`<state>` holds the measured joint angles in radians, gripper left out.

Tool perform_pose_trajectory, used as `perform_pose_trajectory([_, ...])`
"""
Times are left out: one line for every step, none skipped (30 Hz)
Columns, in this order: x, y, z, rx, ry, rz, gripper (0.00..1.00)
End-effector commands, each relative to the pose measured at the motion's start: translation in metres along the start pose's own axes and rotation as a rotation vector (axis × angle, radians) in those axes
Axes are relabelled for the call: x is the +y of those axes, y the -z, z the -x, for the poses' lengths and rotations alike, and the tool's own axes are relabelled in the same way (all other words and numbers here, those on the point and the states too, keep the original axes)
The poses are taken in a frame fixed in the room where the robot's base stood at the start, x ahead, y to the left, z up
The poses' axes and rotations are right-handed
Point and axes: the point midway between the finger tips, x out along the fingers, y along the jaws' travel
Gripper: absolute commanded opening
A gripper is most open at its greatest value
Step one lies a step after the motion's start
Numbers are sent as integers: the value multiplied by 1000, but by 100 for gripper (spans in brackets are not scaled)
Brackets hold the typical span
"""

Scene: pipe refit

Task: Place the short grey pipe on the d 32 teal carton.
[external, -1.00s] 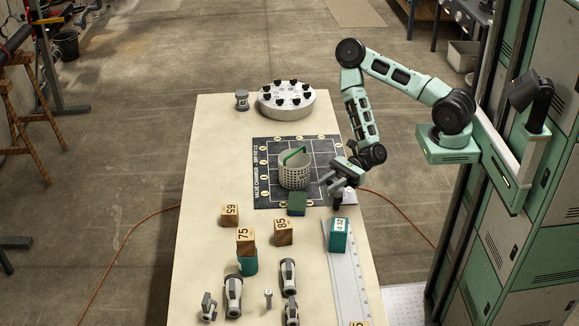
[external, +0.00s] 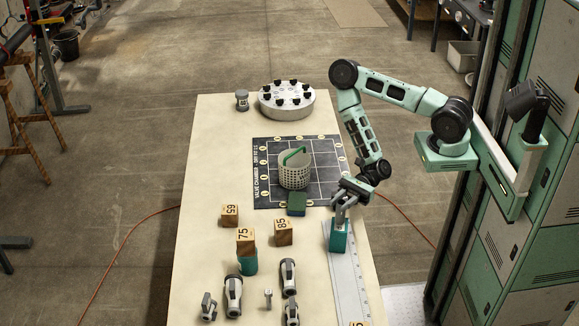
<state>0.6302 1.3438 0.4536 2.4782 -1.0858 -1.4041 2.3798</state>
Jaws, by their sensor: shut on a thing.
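The teal d 32 carton (external: 338,241) stands on the right part of the table, by the long ruler. My gripper (external: 341,211) is directly above it, pointing down and shut on the short grey pipe (external: 340,219). The pipe is small here and partly hidden by the fingers. Its lower end is at the carton's top; I cannot tell whether it touches or is just above.
A green and blue block (external: 297,204) lies left of my gripper, in front of a mesh basket (external: 294,170) on the dark grid mat (external: 270,197). Numbered wooden blocks (external: 283,232) and grey fittings (external: 288,274) stand to the left and front. The ruler (external: 349,285) lies in front.

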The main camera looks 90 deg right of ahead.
Motion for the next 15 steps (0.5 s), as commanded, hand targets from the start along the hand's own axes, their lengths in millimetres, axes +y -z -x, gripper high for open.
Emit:
perform_pose_trajectory([1, 5, 0, 1, -1, -2, 6])
perform_pose_trajectory([1, 7, 0, -1, -1, -1, 6])
perform_pose_trajectory([1, 9, 0, -1, -1, 0, 6])
perform_pose_trajectory([1, 10, 0, -1, -1, 0, 6])
perform_pose_trajectory([1, 11, 0, -1, -1, 0, 6])
perform_pose_trajectory([1, 11, 0, -1, -1, 0, 6])
perform_pose_trajectory([1, 11, 0, -1, -1, 0, 6])
perform_pose_trajectory([1, 11, 0, -1, -1, 0, 6])
perform_pose_trajectory([0, 11, 0, -1, -1, 0, 6])
perform_pose_trajectory([0, 11, 0, -1, -1, 0, 6])
perform_pose_trajectory([0, 11, 0, -1, -1, 0, 6])
perform_pose_trajectory([0, 12, 0, -1, -1, 0, 6])
perform_pose_trajectory([0, 13, 0, -1, 0, 0, 6])
perform_pose_trajectory([0, 14, 0, -1, 0, 0, 6])
perform_pose_trajectory([0, 16, 0, -1, 0, 0, 6])
